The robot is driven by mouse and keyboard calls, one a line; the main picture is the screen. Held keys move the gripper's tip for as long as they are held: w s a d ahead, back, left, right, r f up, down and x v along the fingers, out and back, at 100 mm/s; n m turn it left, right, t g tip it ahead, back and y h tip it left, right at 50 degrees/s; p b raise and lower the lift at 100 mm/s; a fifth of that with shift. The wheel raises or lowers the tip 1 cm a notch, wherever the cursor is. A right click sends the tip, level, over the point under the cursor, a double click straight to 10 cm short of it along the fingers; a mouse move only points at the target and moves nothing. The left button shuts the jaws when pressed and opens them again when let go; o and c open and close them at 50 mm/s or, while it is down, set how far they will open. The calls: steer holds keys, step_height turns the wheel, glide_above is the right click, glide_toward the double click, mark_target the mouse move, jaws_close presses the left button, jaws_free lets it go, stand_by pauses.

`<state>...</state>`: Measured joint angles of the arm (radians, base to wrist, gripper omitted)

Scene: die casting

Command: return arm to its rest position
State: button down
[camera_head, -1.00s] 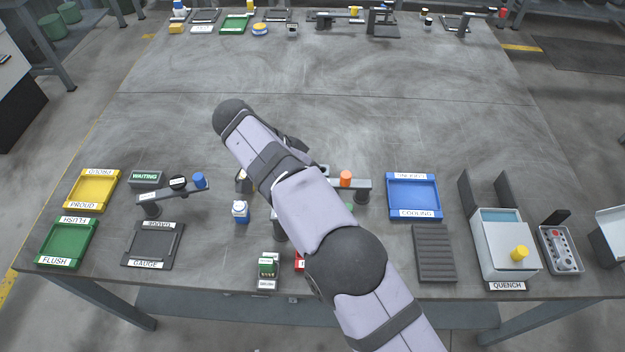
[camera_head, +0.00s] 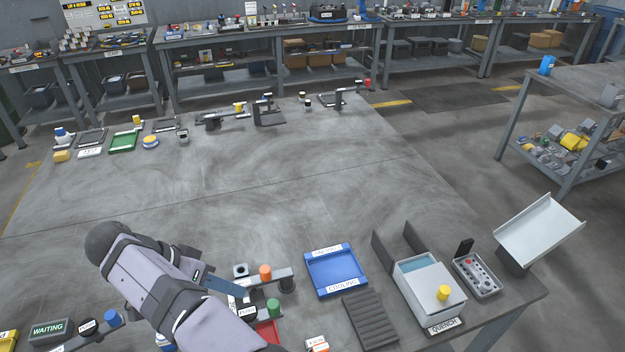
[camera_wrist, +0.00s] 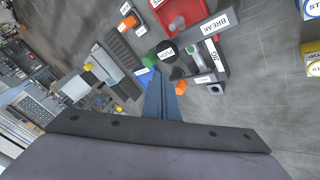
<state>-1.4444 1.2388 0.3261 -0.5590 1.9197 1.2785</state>
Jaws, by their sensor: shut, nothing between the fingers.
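The fingers point toward a station with an orange knob (camera_head: 265,271) and a green knob (camera_head: 273,307). In the wrist view the orange knob (camera_wrist: 181,88) is just right of the fingertips and the green knob (camera_wrist: 148,60) just above left. I cannot tell whether the fingers touch anything. My arm hides part of the table's near left.
A blue cooling tray (camera_head: 335,292), a ribbed grey rack (camera_head: 370,318), the quench box (camera_head: 425,287) and a control box (camera_head: 477,277) stand to the right. A red tray (camera_wrist: 180,15) lies near the station. The table's middle (camera_head: 240,190) is clear.

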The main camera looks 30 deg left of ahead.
steer(key=w+d+r+n+g, duration=0.1)
steer(key=w+d+g, duration=0.3)
steer(key=w+d, duration=1.25)
steer(key=w+d+f+g+y, duration=0.1)
steer(key=d+g+y, duration=0.1)
steer(key=d, duration=1.3)
steer(key=s+d+f+m+y, duration=0.1)
steer(key=s+d+f, duration=0.1)
steer(key=s+d, duration=0.5)
steer(key=s+d+f+y, duration=0.1)
steer(key=s+d+f, duration=0.2)
steer(key=s+d, duration=0.4)
steer(key=d, duration=0.3)
steer(key=shift+s+d+f+m+y, duration=0.15)
steer(key=shift+d+f+m+y, duration=0.2)
steer(key=shift+m+y, duration=0.05)
